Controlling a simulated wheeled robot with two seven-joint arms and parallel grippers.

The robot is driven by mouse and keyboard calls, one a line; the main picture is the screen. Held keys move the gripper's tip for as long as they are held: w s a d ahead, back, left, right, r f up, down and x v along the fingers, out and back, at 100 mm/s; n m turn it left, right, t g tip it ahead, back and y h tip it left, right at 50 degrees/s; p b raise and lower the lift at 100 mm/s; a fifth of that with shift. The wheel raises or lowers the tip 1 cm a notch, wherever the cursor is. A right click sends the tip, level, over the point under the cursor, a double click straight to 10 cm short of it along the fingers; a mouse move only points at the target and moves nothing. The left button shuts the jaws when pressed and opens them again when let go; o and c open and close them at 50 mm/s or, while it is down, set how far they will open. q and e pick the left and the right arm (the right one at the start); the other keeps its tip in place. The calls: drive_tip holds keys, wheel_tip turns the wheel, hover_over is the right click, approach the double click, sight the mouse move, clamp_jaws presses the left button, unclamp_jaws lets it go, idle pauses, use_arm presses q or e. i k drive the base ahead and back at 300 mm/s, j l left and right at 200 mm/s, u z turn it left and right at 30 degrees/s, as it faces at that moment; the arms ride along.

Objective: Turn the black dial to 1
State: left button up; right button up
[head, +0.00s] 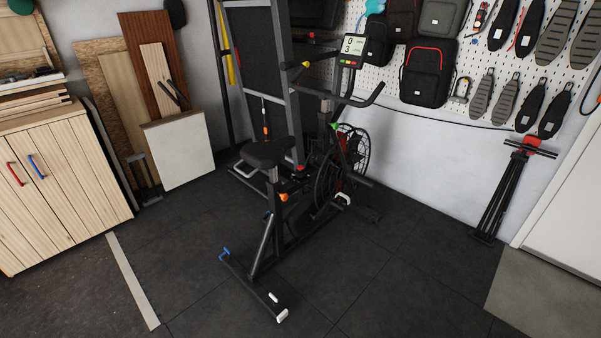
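I cannot make out a black dial in the head view. An exercise bike (268,225) with a black seat (268,152) stands upright in the middle of the floor. Its small display (351,46) faces me and seems to read 0 above 3, with small coloured buttons along the bottom edge. An orange knob (284,197) sits on the frame below the seat. A green part (335,126) shows beneath the handlebar (368,96). Neither of my grippers is in view.
A wooden cabinet (65,185) stands at left, with boards leaning behind it. A pegboard (470,55) with bags and dark paddle-shaped items hangs at the back right. A folded black stand (502,195) leans at right. The dark floor (395,285) around the bike's front is clear.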

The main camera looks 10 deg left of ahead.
sight(298, 174)
drive_tip(key=i+l, duration=0.15)
drive_tip(key=i, duration=0.2)
drive_tip(key=i+l+u, duration=0.1)
drive_tip(key=i, duration=0.3)
drive_tip(key=i+l, duration=0.3)
drive_tip(key=i+j+u, duration=0.05)
